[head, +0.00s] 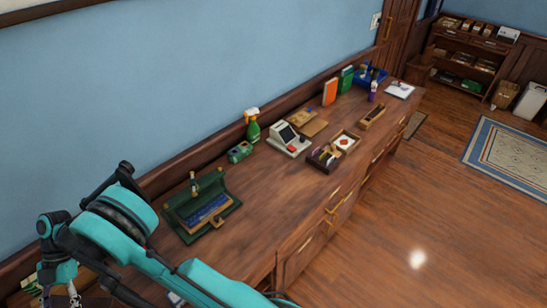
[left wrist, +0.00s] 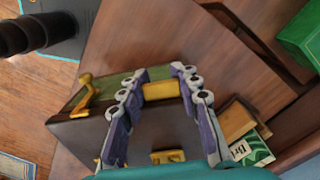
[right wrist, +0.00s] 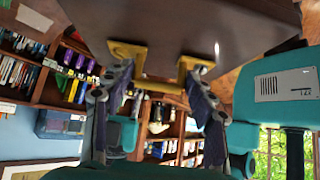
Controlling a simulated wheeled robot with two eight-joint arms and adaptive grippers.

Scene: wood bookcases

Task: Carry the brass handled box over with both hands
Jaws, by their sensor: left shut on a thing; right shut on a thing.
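The brass handled box (left wrist: 75,132) is dark brown with a greenish upper face in the left wrist view. My left gripper (left wrist: 162,74) has its fingers on either side of a brass fitting (left wrist: 160,91) on the box and is shut on it. In the right wrist view the box (right wrist: 180,25) fills the top as a dark brown body. My right gripper (right wrist: 160,80) is shut on the brass handle (right wrist: 168,86) beneath it. In the head view, a gripper (head: 60,292) shows at the lower left; I cannot make out the box clearly there.
A long wooden counter (head: 255,200) runs along the blue wall. The floor (head: 420,220) to the right is open, with a rug (head: 510,152).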

